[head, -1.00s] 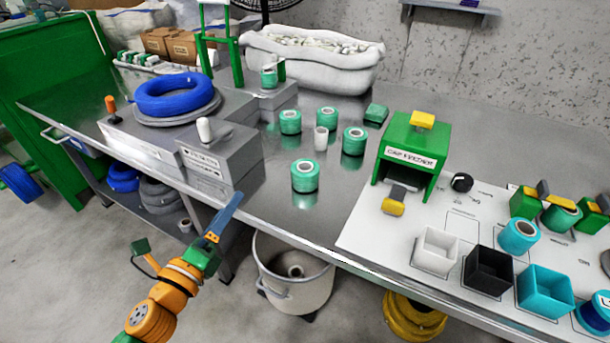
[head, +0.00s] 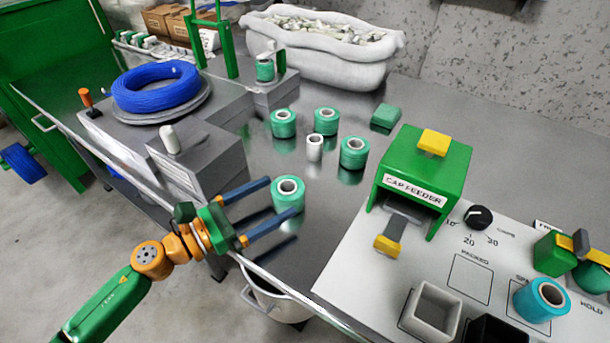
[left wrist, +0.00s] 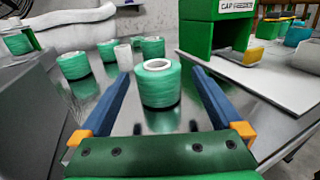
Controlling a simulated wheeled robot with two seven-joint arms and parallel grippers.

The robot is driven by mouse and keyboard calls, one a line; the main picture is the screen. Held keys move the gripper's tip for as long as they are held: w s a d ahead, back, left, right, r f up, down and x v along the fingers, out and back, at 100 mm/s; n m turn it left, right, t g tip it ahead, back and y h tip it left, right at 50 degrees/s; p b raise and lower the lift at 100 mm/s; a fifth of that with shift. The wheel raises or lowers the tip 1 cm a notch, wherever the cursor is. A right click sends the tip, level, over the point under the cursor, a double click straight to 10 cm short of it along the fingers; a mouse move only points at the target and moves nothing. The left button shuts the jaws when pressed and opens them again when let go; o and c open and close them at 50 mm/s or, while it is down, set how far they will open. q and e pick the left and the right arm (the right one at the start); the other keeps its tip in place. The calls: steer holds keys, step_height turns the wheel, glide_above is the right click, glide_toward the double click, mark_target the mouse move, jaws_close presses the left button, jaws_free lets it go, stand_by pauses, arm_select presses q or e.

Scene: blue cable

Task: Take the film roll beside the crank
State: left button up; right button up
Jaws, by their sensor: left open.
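Several green film rolls stand upright on the steel bench. The nearest film roll (head: 288,195) has a white core and stands to the right of the grey box with a white-knobbed handle (head: 170,140), which may be the crank. My left gripper (head: 284,198) is open, its two blue fingers pointing at this roll, with the roll at the fingertips. In the left wrist view the same roll (left wrist: 160,85) shows centred between the fingers, with a gap on each side. Nothing is held. My right gripper is not in view.
More green rolls (head: 354,153) and a small white roll (head: 314,148) stand behind. The green cap feeder (head: 425,170) and its white panel (head: 372,278) are to the right. A blue cable coil (head: 156,88) lies at the left. The bench's front edge runs under my left arm.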

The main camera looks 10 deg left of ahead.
mark_target(294, 184)
arm_select(q)
steer(key=shift+w+d, duration=0.15)
steer(key=shift+w, duration=0.2)
steer(key=shift+w+d+r, duration=0.15)
steer(key=shift+w+d, duration=0.05)
steer(key=shift+w, duration=0.15)
steer(key=shift+w+d+r+p, duration=0.15)
steer(key=shift+w+d+p, duration=0.35)
steer(key=shift+d, duration=0.05)
steer(key=p+x, duration=0.1)
steer(key=x, duration=0.3)
steer(key=shift+w, duration=0.1)
steer(key=shift+w+d, duration=0.15)
steer(key=c, duration=1.5)
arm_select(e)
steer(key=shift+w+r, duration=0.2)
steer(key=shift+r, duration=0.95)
